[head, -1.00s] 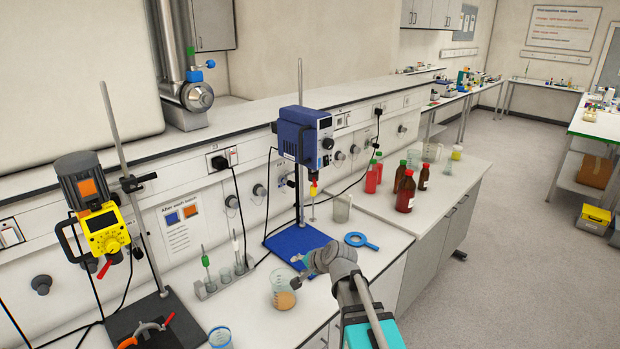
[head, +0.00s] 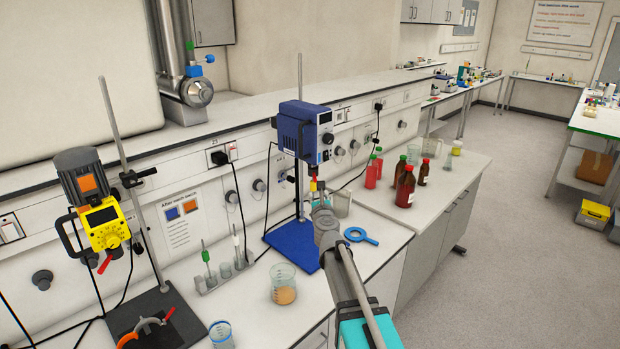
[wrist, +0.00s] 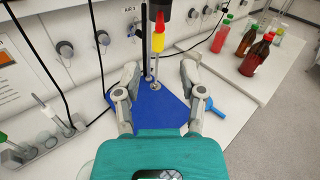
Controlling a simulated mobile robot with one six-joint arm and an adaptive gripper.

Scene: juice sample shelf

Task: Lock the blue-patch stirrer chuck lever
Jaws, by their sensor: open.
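The blue stirrer (head: 305,132) stands on a rod above a blue base plate (head: 287,244). No separate blue patch on it can be made out. Under its motor, a red part (head: 313,185) at the chuck shows just above my gripper (head: 321,203). In the wrist view the red part (wrist: 159,17) hangs above a yellow section (wrist: 158,40), top centre. Whether the red part is the lever is unclear. My gripper (wrist: 160,76) is open and empty, its fingers spread either side of the shaft line, with the blue base behind. No contact shows.
A second stirrer with a yellow front (head: 103,225) and an orange patch stands left. A beaker (head: 284,284) with tan contents and a tube rack (head: 222,276) stand left of my arm. Brown bottles (head: 405,186) and red bottles stand right.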

